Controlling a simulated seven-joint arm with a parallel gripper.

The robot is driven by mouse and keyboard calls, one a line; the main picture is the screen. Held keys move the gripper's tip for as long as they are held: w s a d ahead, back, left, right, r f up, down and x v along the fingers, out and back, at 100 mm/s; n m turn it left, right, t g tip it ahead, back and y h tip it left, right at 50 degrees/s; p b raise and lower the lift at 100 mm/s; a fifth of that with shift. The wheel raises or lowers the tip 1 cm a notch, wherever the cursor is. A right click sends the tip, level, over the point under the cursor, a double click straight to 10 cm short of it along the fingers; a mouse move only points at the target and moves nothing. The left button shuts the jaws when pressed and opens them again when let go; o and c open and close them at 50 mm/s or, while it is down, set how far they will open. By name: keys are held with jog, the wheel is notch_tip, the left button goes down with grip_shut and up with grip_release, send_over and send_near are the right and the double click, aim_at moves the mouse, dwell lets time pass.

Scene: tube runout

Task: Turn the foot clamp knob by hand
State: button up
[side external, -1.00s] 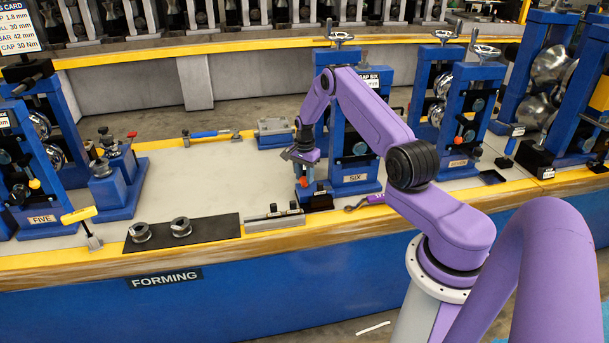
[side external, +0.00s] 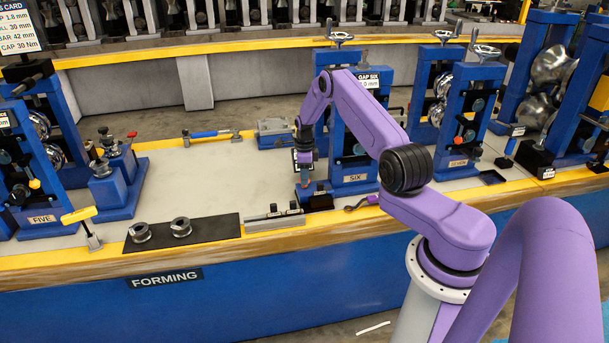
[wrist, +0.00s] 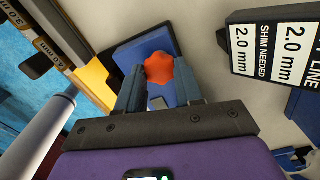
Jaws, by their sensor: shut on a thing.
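The orange-red lobed foot clamp knob (wrist: 159,68) sits between my fingertips in the wrist view, above a blue block (wrist: 148,44). My gripper (wrist: 160,75) is shut on the knob, with one finger on either side of it. In the side external view my gripper (side external: 304,180) points down at the foot of the blue stand marked SIX (side external: 357,140). The knob is hidden or too small to make out there.
A 2.0 mm shim label (wrist: 275,50) is close on the right in the wrist view. In the side external view, a black mat (side external: 205,232) with two metal rings lies left of my gripper. The bench middle is clear.

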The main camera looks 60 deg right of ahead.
jog(key=o, duration=0.8)
jog(key=shift+r, duration=1)
